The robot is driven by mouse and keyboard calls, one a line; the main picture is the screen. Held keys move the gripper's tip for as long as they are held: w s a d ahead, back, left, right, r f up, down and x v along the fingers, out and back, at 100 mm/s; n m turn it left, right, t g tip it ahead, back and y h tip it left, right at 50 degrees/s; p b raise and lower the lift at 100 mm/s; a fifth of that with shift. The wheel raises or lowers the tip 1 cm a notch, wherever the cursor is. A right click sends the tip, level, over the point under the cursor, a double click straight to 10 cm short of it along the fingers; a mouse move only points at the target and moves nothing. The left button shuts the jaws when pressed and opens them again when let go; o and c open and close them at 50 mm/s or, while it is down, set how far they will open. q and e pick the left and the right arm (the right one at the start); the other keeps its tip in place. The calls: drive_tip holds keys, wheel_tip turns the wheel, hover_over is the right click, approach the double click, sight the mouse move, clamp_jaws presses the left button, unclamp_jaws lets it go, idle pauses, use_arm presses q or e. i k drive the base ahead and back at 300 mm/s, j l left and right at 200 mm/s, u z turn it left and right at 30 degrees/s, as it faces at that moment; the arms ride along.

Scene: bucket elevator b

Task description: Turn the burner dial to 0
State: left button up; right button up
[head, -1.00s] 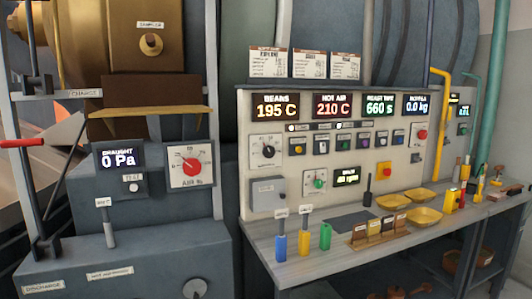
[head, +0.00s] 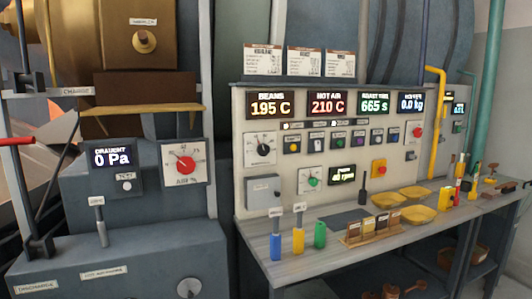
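A round black dial (head: 263,149) on a white scale plate sits at the upper left of the cream control panel (head: 345,190) in the head view. It looks like the burner dial, but its lettering is too small to read for sure. Its white pointer mark points roughly upward; the exact setting cannot be read. Neither gripper shows in the head view, and nothing touches the dial.
A red-knobbed AIR % dial (head: 184,164) is on the machine at left. A small green dial (head: 310,180) and a red button (head: 414,132) share the panel. Yellow bowls (head: 418,215) and blue, yellow and green holders stand on the bench (head: 300,255) below.

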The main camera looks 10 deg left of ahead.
sight(263, 150)
drive_tip(key=i+l, duration=0.2)
drive_tip(key=l, duration=0.15)
drive_tip(key=i+l+u, duration=0.1)
drive_tip(key=l, duration=0.3)
drive_tip(key=i+l, duration=0.25)
drive_tip(key=i+l+u, duration=0.15)
drive_tip(key=l, duration=0.35)
drive_tip(key=i+l, duration=0.2)
drive_tip(key=l, duration=0.2)
